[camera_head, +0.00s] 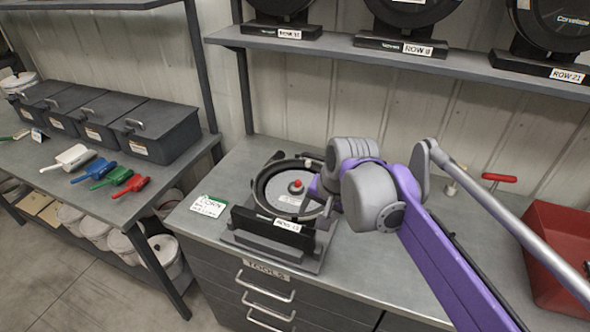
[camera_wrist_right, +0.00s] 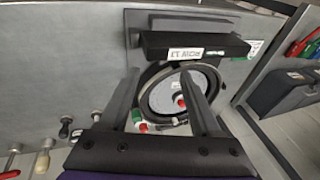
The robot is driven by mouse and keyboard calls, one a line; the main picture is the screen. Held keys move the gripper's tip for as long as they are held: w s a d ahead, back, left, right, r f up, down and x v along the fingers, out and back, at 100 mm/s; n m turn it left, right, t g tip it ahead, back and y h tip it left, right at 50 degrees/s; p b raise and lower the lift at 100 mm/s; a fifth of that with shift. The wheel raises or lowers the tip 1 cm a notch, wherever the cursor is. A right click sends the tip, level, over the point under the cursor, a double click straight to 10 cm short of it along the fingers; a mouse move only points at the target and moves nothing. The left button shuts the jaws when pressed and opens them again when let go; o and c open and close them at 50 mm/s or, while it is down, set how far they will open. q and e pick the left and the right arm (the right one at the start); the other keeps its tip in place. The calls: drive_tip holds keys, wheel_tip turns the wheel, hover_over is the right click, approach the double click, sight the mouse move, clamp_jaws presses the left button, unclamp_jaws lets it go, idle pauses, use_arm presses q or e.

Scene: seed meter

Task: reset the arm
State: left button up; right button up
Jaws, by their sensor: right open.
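My right arm, purple and grey, comes in from the right in the head view. Its gripper (camera_head: 318,186) is at the right side of the seed meter (camera_head: 285,187), partly hidden behind my wrist. In the right wrist view my right gripper (camera_wrist_right: 160,76) is open, its two dark fingers apart over the meter's round housing (camera_wrist_right: 181,91). Nothing is clearly held between them. The meter has a grey disc with a red knob (camera_head: 296,186) and sits on a dark stand with a ROW label (camera_head: 287,225). My left gripper is in neither view.
A shelf (camera_head: 350,52) with several round black units runs above the workbench (camera_head: 215,165). Coloured scoops (camera_head: 95,172) and lidded black boxes (camera_head: 155,130) are on the left table. A card (camera_head: 209,205) lies left of the meter.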

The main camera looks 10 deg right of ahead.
drive_tip(key=s+d+f+n+t+h, duration=0.1)
drive_tip(key=s+f+n, duration=0.6)
drive_tip(key=s+f, duration=0.7)
drive_tip(key=s, duration=0.3)
drive_tip(key=shift+s+t, duration=0.25)
drive_tip(key=shift+t, duration=0.15)
drive_tip(key=shift+f, duration=0.1)
